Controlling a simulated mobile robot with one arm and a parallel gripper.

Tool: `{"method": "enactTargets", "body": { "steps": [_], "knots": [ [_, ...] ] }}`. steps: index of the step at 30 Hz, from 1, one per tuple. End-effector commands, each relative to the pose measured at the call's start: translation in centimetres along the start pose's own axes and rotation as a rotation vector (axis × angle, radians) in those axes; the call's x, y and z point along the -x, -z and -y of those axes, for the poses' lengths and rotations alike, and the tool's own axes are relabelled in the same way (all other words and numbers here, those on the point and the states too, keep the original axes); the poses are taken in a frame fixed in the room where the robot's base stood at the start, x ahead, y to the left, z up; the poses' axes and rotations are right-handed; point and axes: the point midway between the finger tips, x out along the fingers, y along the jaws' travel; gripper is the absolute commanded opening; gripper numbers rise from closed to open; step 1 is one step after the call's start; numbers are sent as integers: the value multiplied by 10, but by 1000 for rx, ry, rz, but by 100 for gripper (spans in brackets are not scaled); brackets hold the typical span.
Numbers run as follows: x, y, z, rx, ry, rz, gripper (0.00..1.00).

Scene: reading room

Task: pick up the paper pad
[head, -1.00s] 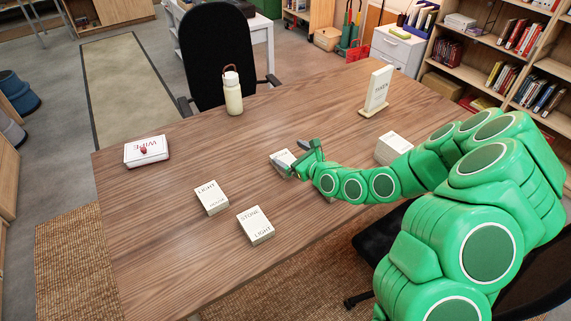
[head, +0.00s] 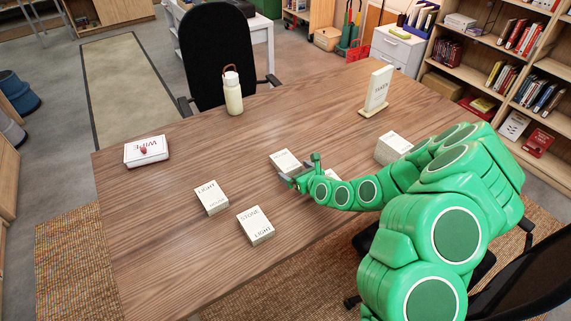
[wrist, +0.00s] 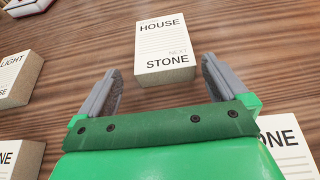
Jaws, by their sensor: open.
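A white, block-shaped paper pad (head: 285,159) lies flat near the middle of the wooden table. In the wrist view this pad (wrist: 165,45) shows the printed words HOUSE and STONE and lies straight ahead, beyond and between the fingertips. My gripper (head: 293,173) is at the pad's near right side, low over the table. In the wrist view my gripper (wrist: 161,66) is open with nothing between its fingers. I cannot tell whether a finger touches the pad. Similar pads are the LIGHT one (head: 211,198) and the STONE LIGHT one (head: 256,225), to the left and front.
Another similar pad (wrist: 287,142) lies close at the gripper's lower right. A sign (head: 378,88), a bottle (head: 233,94) and a WIPE box (head: 146,152) stand farther off. The table's left middle is clear.

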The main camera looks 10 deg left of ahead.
Motion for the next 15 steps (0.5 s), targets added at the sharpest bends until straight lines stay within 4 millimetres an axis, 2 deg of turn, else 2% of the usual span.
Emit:
{"method": "enactTargets", "body": {
  "steps": [15],
  "knots": [
    [-41, 0, 4, 0, -1, -2, 100]
  ]
}}
